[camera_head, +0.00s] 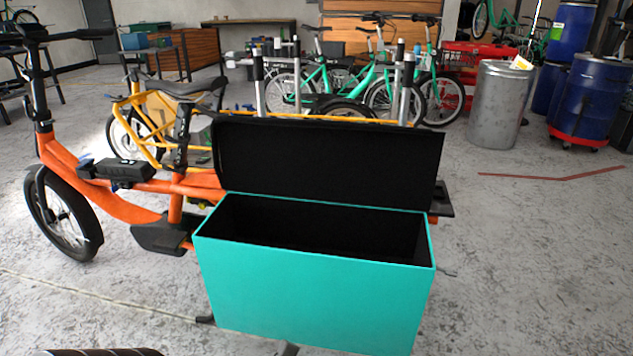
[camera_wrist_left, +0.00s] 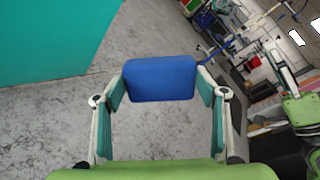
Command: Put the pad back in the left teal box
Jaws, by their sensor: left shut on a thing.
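The teal box (camera_head: 312,287) hangs on the side of an orange cargo bike in the head view. Its black lid (camera_head: 325,160) is raised and leans back, and the dark inside looks empty as far as I can see. In the left wrist view a blue pad (camera_wrist_left: 160,79) sits between the fingers of my left gripper (camera_wrist_left: 161,85), which is shut on it. The teal box wall (camera_wrist_left: 55,38) also shows at the upper left there, apart from the pad. Neither gripper shows in the head view.
The orange bike (camera_head: 115,195) stands behind and left of the box. A yellow bike (camera_head: 140,115) and green bikes (camera_head: 345,85) are farther back. A metal bin (camera_head: 499,105) and blue barrels (camera_head: 592,95) stand at the right. The floor right of the box is clear.

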